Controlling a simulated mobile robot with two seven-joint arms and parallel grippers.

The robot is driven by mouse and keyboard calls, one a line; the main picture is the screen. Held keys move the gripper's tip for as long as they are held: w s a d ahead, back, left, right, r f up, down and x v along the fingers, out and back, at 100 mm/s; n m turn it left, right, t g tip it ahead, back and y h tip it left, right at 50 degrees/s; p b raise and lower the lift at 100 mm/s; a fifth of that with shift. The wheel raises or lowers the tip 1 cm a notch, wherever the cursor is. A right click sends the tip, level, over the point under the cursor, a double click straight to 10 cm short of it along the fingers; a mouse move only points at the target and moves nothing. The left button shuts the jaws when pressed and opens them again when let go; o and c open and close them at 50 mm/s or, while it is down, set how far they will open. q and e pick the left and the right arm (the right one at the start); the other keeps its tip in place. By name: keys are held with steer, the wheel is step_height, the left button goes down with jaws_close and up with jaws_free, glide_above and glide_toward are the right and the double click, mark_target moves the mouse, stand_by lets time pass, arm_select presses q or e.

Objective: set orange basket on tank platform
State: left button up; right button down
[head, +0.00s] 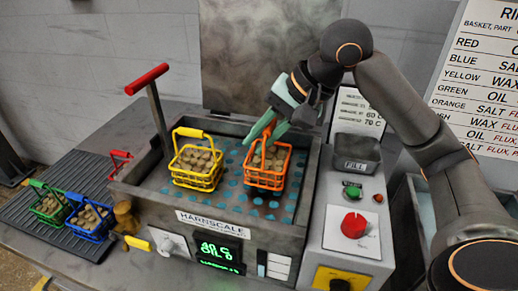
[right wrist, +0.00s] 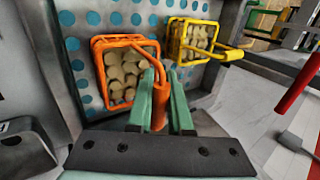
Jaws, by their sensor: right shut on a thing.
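The orange basket (head: 266,180), full of tan round pieces, is over the right part of the tank platform, a plate with blue-green dots (head: 233,203). It looks level and at or very near the plate; I cannot tell whether its base touches. My right gripper (head: 266,136) is shut on its orange handle from above. In the right wrist view the green fingers (right wrist: 160,103) are on either side of the handle, with the orange basket (right wrist: 103,92) beyond them. My left gripper is out of view.
A yellow basket (head: 196,181) stands on the platform to the left, with a gap between. Green (head: 49,219), blue (head: 90,236) and red (head: 119,155) baskets are left of the tank. A red-ended lever (head: 147,79) rises at the tank's left. A control panel with a red knob (head: 354,225) is at right.

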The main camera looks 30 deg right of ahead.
steer(key=shift+f, duration=0.6)
steer(key=shift+f, duration=0.2)
steer(key=c, duration=0.8)
jaws_free()
steer(key=shift+c, duration=0.2)
steer(key=shift+r, duration=0.1)
steer(key=shift+s+d+r, duration=0.1)
steer(key=shift+d+r, duration=0.05)
steer(key=shift+r, duration=0.15)
steer(key=p+v, duration=0.2)
steer(key=v, duration=0.9)
steer(key=shift+r, duration=0.2)
